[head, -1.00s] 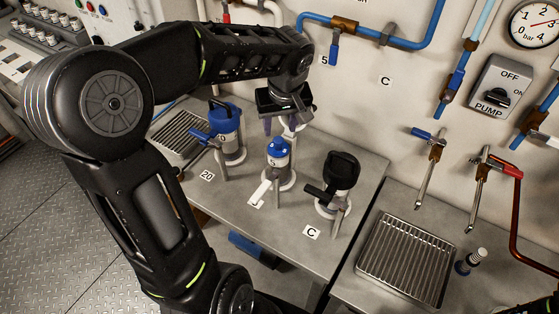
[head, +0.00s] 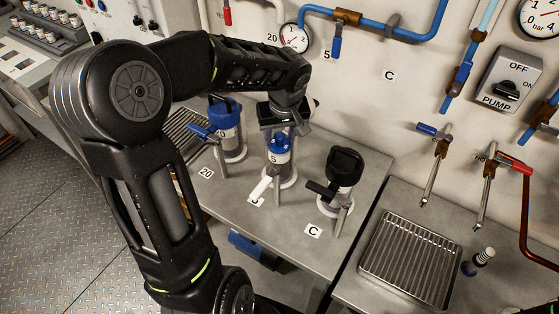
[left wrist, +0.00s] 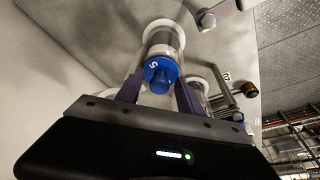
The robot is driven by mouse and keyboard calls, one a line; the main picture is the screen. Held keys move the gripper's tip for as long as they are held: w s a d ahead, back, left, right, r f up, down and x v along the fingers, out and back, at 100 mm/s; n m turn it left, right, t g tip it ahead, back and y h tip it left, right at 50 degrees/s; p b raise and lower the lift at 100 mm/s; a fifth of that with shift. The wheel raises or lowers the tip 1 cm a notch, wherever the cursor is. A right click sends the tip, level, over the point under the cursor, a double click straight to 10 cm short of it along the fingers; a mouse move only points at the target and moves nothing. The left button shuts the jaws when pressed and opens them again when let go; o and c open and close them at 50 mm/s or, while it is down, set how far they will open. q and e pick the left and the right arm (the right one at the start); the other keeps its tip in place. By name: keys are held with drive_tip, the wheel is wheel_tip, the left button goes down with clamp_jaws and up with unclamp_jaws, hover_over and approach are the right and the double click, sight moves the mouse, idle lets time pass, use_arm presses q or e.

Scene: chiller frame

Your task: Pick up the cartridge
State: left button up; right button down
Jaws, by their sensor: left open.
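A clear cylinder with a blue cap marked 5 (head: 279,155) stands upright in the middle of the bench; it looks like the cartridge. My left gripper (head: 282,130) is open, just above and behind its cap in the head view and partly covering it. In the left wrist view the blue cap (left wrist: 161,74) shows between and just beyond the two purple fingers of the left gripper (left wrist: 158,95). I cannot tell whether the fingers touch it. My right gripper is not in view.
A larger blue-topped vessel (head: 226,125) by label 20 stands to the left, and a black-topped vessel (head: 343,170) by label C to the right. A handled valve stands before each. A wire drain rack (head: 410,258) lies at the right. Wall pipes and a pump switch (head: 505,85) are behind.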

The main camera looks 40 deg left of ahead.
use_arm(q)
drive_tip(key=shift+c, duration=0.3)
clamp_jaws()
idle(0.6)
idle(1.0)
